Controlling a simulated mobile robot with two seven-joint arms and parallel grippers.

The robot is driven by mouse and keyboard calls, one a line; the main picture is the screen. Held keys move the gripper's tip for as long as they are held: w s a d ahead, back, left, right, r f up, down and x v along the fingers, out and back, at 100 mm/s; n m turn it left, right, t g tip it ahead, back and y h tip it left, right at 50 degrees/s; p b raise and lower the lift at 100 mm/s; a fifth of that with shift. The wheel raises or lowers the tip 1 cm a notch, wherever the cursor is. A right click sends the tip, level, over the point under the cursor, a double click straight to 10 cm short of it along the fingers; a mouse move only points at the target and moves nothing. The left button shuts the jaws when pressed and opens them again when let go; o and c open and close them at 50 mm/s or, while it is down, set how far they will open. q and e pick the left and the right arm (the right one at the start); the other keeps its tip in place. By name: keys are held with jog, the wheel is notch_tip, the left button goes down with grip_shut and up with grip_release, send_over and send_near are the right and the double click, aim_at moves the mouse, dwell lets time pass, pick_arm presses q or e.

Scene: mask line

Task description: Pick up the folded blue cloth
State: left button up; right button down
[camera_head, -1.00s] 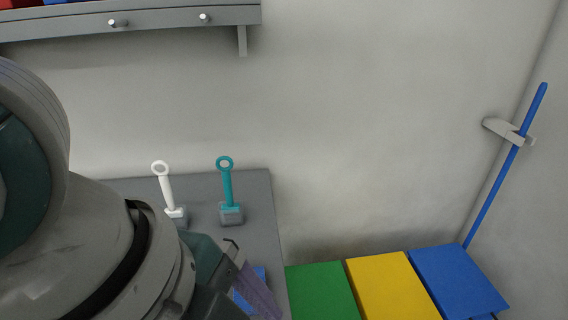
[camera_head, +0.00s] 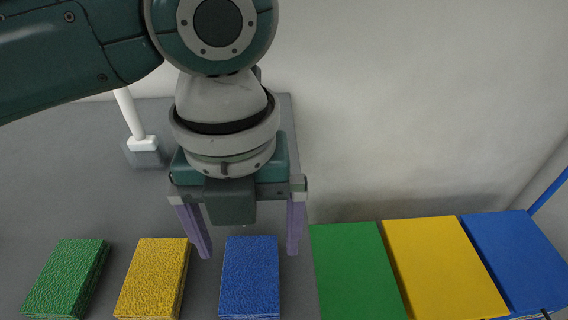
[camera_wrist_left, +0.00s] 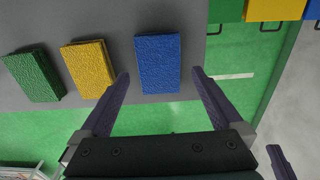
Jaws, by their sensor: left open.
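The folded blue cloth (camera_head: 250,285) lies flat on the grey table top, at the right end of a row of three folded cloths. It also shows in the left wrist view (camera_wrist_left: 158,58). My left gripper (camera_head: 248,253) is open and empty, pointing down, with its purple fingers apart. In the left wrist view its fingertips (camera_wrist_left: 160,73) are to either side of the cloth's near end, and neither is seen to touch it. The height gap is hard to judge. A purple piece at the lower right of that view looks like a finger of my right gripper (camera_wrist_left: 281,161).
A yellow cloth (camera_head: 153,280) and a green cloth (camera_head: 66,280) lie to the left. Green (camera_head: 355,270), yellow (camera_head: 445,265) and blue (camera_head: 515,258) bins or lids stand right of the table. A white-handled tool (camera_head: 130,115) stands behind, near the wall.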

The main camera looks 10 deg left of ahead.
aim_at(250, 265)
pick_arm(q)
notch_tip(250, 265, down, 5)
jog(key=shift+s+a, duration=0.1)
jog(key=shift+a, duration=0.05)
jog(key=c, duration=1.1)
notch_tip(250, 265, up, 20)
jog(key=shift+r+p, duration=0.1)
jog(key=shift+p, duration=1.15)
